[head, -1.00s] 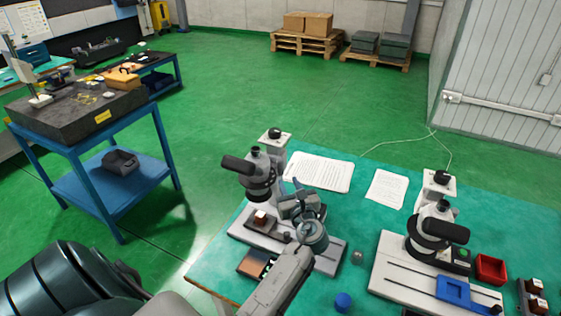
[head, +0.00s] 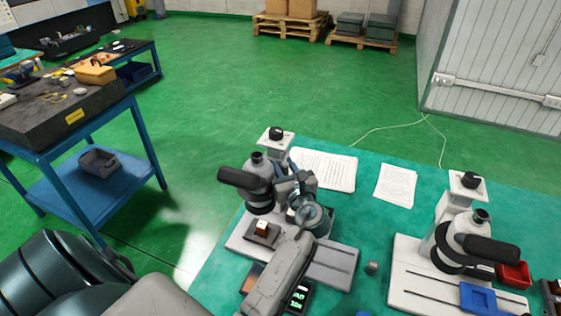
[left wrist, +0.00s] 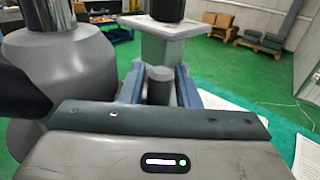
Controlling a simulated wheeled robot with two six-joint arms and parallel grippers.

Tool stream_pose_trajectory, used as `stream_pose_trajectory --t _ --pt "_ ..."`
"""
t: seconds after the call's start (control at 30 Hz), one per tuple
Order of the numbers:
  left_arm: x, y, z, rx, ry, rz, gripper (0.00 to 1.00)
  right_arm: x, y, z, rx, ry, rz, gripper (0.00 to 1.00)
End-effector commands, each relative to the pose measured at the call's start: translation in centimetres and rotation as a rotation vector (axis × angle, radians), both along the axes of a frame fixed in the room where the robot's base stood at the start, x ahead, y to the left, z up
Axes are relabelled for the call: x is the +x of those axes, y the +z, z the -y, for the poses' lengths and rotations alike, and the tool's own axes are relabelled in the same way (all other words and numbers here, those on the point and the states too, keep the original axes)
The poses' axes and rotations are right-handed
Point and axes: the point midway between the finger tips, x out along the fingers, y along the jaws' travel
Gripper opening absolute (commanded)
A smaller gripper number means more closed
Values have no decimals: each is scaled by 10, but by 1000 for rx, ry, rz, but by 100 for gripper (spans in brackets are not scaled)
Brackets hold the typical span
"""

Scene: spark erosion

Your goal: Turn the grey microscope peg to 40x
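The grey microscope (head: 258,188) stands on the green table with its black eyepiece pointing left. In the left wrist view its grey body (left wrist: 75,75) fills the left side. The grey peg (left wrist: 159,86) is a short upright cylinder in that view, between the two fingers of my left gripper (left wrist: 160,88). The fingers are apart, with a narrow gap on each side of the peg; I see no clear contact. In the head view my left gripper (head: 297,188) is at the microscope's right side and hides the peg. No magnification marks can be read. My right gripper is not in view.
A second, white-based microscope (head: 460,240) stands at the right with a blue tray (head: 480,297) and a red bin (head: 513,275). Paper sheets (head: 322,170) lie behind. A small grey knob-like piece (head: 371,267) and a display with green digits (head: 299,296) are near my arm.

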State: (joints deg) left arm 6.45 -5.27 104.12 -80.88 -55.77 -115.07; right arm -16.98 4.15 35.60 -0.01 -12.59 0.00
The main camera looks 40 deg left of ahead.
Motion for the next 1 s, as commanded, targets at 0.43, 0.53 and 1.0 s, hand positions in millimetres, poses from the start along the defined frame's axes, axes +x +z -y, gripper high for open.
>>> stream_pose_trajectory --t 0.43,0.53,1.0 --pt "0 0 1 -1 0 -1 3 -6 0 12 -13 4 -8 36" --pt "0 0 0 -1 0 -1 0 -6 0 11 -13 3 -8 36" --pt "-6 0 9 -2 -128 -1 0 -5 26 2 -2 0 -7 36"
